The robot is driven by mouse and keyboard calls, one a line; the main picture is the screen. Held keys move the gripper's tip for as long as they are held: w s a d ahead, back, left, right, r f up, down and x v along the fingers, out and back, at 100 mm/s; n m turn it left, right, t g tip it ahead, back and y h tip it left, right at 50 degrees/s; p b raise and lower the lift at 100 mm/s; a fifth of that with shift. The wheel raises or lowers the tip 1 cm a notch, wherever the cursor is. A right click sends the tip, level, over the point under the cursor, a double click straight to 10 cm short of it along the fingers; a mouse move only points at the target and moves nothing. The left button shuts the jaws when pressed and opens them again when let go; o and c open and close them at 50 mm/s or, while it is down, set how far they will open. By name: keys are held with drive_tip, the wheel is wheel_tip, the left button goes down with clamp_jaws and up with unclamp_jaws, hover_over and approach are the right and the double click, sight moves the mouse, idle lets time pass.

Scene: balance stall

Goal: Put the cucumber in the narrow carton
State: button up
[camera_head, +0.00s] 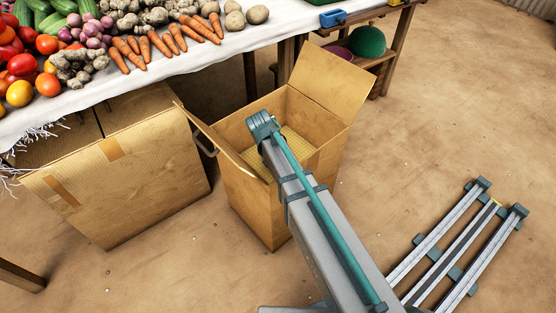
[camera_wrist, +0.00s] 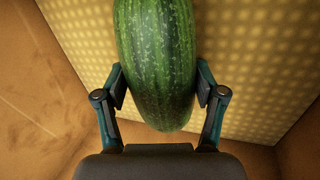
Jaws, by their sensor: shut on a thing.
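The cucumber (camera_wrist: 157,60) is green with pale streaks and shows in the wrist view, running up past the top edge. My gripper (camera_wrist: 161,85) is shut on it, with one finger on each side. In the wrist view, brown carton walls and a yellow dimpled bottom lie around and behind the cucumber. In the head view, the narrow carton (camera_head: 254,203) stands open on the floor with its flaps spread. My arm reaches over its mouth, and the arm hides the gripper and cucumber there. I cannot tell whether the cucumber touches the bottom.
A wider carton (camera_head: 140,190) stands left of the narrow one. A table with a white cloth (camera_head: 170,65) holds carrots (camera_head: 161,44), tomatoes and other vegetables behind. A low shelf (camera_head: 372,60) with a green round thing stands at the back.

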drive_tip(key=o, duration=1.5)
drive_tip(key=shift+f, duration=0.1)
drive_tip(key=shift+c, duration=0.2)
drive_tip(key=p+v, duration=0.5)
drive_tip(key=v, duration=0.7)
drive_tip(key=shift+r, duration=0.25)
